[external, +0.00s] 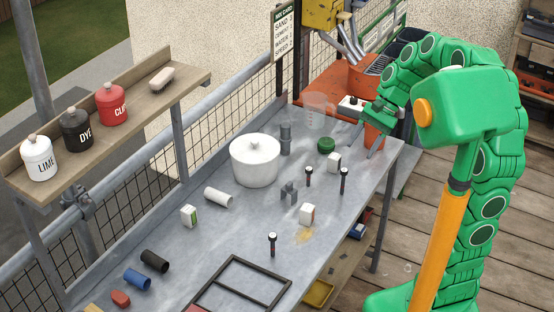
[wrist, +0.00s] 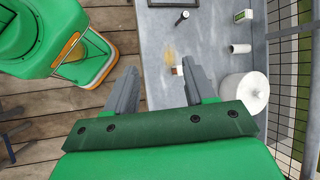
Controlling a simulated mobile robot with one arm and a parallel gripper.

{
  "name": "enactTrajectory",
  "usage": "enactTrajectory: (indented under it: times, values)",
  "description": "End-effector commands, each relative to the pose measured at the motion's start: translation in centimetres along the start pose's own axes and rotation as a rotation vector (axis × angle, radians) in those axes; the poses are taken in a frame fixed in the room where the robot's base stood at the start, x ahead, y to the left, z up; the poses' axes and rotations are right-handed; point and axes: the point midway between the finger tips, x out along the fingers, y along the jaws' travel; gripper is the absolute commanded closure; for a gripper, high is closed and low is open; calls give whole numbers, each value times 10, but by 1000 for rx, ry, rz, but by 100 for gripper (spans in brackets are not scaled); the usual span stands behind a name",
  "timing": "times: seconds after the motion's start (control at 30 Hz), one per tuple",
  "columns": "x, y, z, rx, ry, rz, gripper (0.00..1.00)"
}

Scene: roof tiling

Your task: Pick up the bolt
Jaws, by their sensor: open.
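Three upright black bolts with pale heads stand on the grey metal table (external: 222,262) in the external view. One bolt (external: 272,244) is near the front, another bolt (external: 308,177) is farther back, and a third bolt (external: 343,181) is near the right edge. One dark bolt (wrist: 182,18) shows at the top of the wrist view, well beyond my fingertips. My gripper (external: 364,146) is open and empty over the far right end of the table, apart from all three bolts. Its spread fingers also show in the wrist view (wrist: 159,68).
A white lidded pot (external: 254,162), a grey clip-like part (external: 288,193), small white boxes (external: 307,214) and a green round item (external: 326,145) stand around the bolts. A dark frame (external: 240,287) lies in front. A shelf (external: 110,120) runs along the left.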

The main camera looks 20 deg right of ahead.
Motion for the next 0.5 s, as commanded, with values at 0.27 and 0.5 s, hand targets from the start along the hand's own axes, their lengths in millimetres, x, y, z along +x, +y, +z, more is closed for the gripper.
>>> enactTrajectory:
  times: [0.27,0.5]
  values:
    - [-6,-54,-44,203,-103,-137,46]
    - [-14,-94,-89,388,-201,-248,46]
